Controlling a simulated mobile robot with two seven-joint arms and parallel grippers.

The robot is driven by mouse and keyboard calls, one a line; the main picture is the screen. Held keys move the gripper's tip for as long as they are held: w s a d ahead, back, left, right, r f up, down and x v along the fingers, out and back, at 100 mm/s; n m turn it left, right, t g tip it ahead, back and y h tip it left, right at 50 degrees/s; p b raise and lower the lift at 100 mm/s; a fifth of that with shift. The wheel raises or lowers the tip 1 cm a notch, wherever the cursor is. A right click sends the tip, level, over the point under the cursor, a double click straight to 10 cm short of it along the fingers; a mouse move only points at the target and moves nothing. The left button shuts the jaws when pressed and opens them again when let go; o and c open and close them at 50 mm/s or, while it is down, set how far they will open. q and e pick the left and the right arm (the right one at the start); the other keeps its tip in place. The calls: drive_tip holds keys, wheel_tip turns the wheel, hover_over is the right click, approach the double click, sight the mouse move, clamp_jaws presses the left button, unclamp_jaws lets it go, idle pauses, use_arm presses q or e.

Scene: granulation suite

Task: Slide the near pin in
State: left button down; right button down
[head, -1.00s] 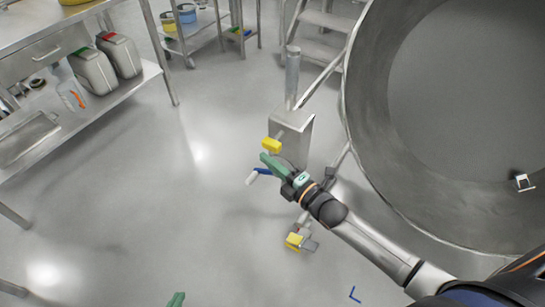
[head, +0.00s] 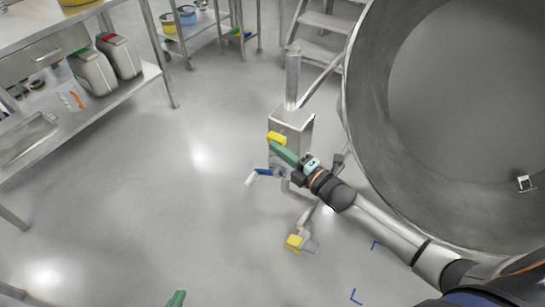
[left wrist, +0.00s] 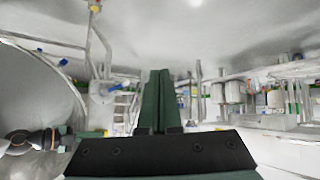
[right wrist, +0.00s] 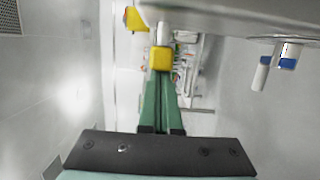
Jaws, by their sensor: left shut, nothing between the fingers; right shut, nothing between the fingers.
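A yellow pin head (head: 277,138) sits at the steel post housing (head: 292,125) beside the big vessel. In the right wrist view the yellow head (right wrist: 160,58) has a short metal shaft behind it. My right gripper (head: 272,146) is shut and empty; its green fingertips are against or right at the yellow head, and I cannot tell whether they touch. A second yellow piece (head: 295,242) is low by the floor; a yellow piece also shows at upper left in the right wrist view (right wrist: 133,19). My left gripper (head: 177,299) is shut and empty at the bottom edge.
A blue and white handle (head: 258,174) sticks out left below the pin. The large steel vessel (head: 365,130) fills the right side. A bench shelf with canisters (head: 92,72) stands at left, steps (head: 322,25) behind. The floor between is clear.

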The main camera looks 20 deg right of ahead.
drive_tip(key=shift+s+d, duration=0.35)
drive_tip(key=shift+d, duration=0.05)
use_arm(q)
drive_tip(key=shift+s+a+r+p, duration=0.1)
drive_tip(key=shift+s+a+p, duration=0.25)
drive_tip(key=shift+p, duration=0.25)
use_arm(e)
drive_tip(key=v, duration=1.1)
drive_tip(key=shift+s, duration=0.35)
drive_tip(key=shift+a, duration=0.1)
